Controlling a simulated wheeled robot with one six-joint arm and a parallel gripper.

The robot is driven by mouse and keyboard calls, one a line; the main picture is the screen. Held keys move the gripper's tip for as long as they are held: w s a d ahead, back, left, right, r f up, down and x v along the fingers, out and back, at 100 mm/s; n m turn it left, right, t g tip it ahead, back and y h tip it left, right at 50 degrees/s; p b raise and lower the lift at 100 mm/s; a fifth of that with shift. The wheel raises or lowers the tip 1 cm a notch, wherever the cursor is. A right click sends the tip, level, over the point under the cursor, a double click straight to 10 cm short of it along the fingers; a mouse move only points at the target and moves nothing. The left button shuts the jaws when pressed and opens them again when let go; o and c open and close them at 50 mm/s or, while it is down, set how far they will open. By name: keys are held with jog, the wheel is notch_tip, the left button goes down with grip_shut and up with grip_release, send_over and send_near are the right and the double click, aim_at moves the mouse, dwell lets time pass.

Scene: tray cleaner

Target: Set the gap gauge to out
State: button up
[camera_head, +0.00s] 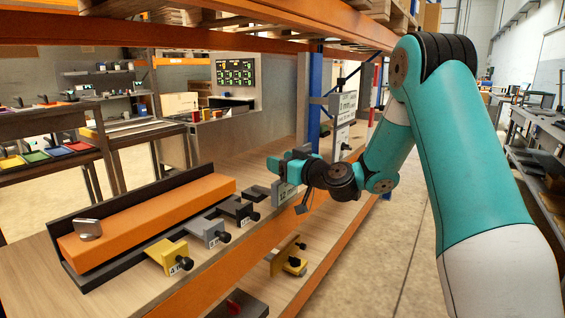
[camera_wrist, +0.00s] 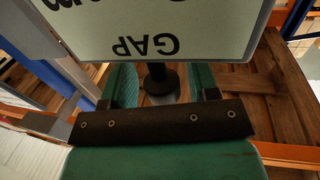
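In the wrist view a pale sign (camera_wrist: 215,25) reading "GAP" upside down fills the top. A dark round knob or post (camera_wrist: 158,80) shows below it, between the two teal fingers of my gripper (camera_wrist: 162,88), with room on both sides. The fingers stand apart and I see nothing pinched. In the head view my gripper (camera_head: 290,164) is above the shelf's front edge, beside a small grey label plate (camera_head: 287,192). A larger "mm" sign (camera_head: 343,103) hangs behind on the post. I cannot tell which of these is the sign in the wrist view.
On the wooden shelf, an orange block (camera_head: 150,226) lies in a dark tray (camera_head: 75,282). Yellow (camera_head: 166,256), grey (camera_head: 208,232) and dark (camera_head: 236,208) brackets with black knobs line the front. A yellow bracket (camera_head: 293,264) lies on the lower level. Orange beams and a blue post (camera_head: 314,125) bound the space.

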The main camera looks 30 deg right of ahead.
jog(key=shift+a, duration=0.1)
jog(key=shift+s+f+b, duration=0.1)
jog(key=shift+s+b, duration=0.25)
jog(key=shift+s, duration=0.1)
jog(key=b+v, duration=0.7)
jog(key=v, duration=0.9)
jog(key=shift+s+d, duration=0.2)
jog(key=shift+d, duration=0.05)
